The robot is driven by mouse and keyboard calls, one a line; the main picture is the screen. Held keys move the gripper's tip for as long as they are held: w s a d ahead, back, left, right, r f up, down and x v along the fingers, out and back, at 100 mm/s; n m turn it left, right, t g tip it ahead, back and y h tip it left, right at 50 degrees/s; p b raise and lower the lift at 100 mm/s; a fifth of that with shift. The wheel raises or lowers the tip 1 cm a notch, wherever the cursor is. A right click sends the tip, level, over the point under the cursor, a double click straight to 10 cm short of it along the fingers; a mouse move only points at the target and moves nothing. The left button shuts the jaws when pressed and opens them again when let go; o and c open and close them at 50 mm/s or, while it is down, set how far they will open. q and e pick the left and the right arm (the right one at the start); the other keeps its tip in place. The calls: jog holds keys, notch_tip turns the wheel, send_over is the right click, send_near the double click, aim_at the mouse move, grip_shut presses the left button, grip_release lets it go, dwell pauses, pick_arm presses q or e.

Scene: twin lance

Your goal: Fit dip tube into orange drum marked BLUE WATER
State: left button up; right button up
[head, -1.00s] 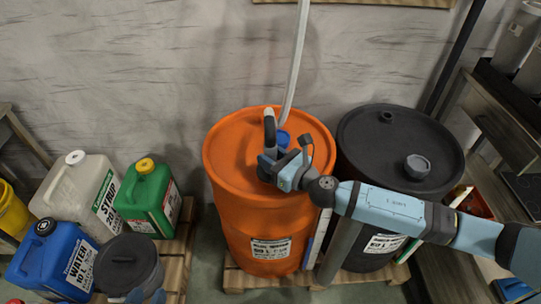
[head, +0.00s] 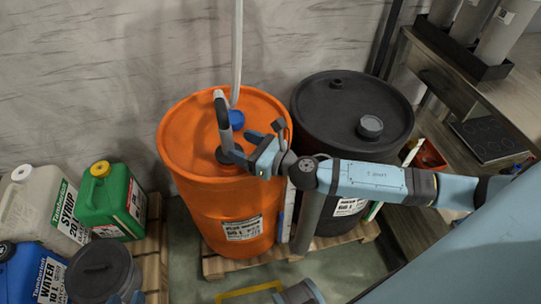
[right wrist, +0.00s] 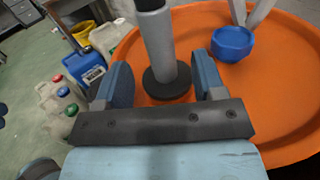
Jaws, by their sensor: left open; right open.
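The orange drum (head: 190,150) stands upright on a pallet; its front label is too small to read surely. The dip tube (head: 223,120), grey with a bent dark top, stands upright on the drum lid, its black collar at the lid; anything below the lid is hidden. In the right wrist view the grey tube (right wrist: 158,45) rises beyond my right gripper (right wrist: 160,72), whose blue fingers are apart on either side. In the head view my right gripper (head: 242,147) is just right of the tube.
A blue cap (head: 236,119) sits on the orange lid behind the tube. A black drum (head: 350,105) stands close at the right. A green canister (head: 110,205), other canisters and a dark bucket (head: 100,270) are at left. A white pole (head: 237,50) rises behind.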

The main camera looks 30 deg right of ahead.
pick_arm(q)
jog(key=shift+w+d+r+t+h+b, duration=0.15)
jog(key=shift+w+d+r+t+b, duration=0.15)
jog(key=shift+r, duration=0.25)
jog(key=shift+w+d+r+t+h+b, duration=0.2)
jog(key=shift+w+r+b, duration=0.15)
jog(key=shift+r, duration=0.2)
pick_arm(e)
jog(key=v, duration=0.8)
jog(key=shift+s+d, duration=0.2)
jog(key=shift+s, duration=0.05)
pick_arm(q)
jog(key=shift+s+f, duration=0.15)
jog(key=shift+f, duration=0.05)
